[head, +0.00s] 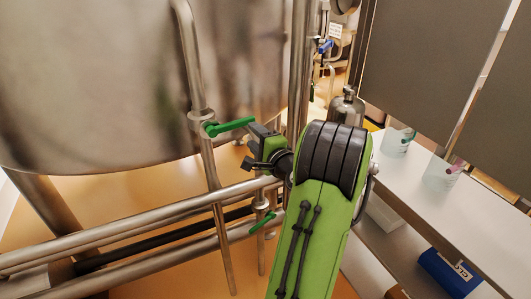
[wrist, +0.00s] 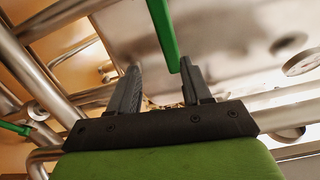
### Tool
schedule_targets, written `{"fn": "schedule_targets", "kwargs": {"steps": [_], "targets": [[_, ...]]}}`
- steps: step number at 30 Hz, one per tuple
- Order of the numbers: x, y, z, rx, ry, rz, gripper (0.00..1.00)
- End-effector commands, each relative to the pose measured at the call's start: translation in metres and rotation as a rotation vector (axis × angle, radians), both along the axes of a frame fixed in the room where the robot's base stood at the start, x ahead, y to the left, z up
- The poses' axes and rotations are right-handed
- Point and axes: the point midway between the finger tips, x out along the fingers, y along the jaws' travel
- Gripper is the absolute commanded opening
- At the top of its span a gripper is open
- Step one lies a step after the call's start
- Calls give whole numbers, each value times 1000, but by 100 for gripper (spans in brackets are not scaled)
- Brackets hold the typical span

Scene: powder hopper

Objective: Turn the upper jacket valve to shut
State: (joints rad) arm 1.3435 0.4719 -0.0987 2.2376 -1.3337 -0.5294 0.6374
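The upper jacket valve has a green lever (head: 230,126) on a valve body (head: 200,116) in the vertical pipe beside the steel vessel. The lever sticks out to the right across the pipe, tilted slightly upward. My gripper (head: 250,148) is just right of and below the lever's free end. In the wrist view my gripper (wrist: 160,68) has its two fingers apart with nothing held. The green lever (wrist: 163,30) comes down from the top there, its end close to the right fingertip. I cannot tell whether they touch.
A lower green lever (head: 262,222) sits on a thin pipe below my gripper. Horizontal pipes (head: 140,218) cross the lower left. The steel vessel (head: 90,80) fills the upper left. A white bench (head: 450,205) with jars stands right; a blue box (head: 448,272) is below.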

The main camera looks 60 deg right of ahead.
Motion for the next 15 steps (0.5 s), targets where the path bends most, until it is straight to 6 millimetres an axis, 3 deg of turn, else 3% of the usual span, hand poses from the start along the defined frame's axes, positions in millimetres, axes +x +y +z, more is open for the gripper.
{"fn": "schedule_targets", "kwargs": {"steps": [3, 6, 15], "targets": [[-32, 14, -2, 1, -2, -5, 49], [-51, 23, -1, -5, -5, -3, 49], [-65, 33, 2, -3, -5, 6, 49]]}}
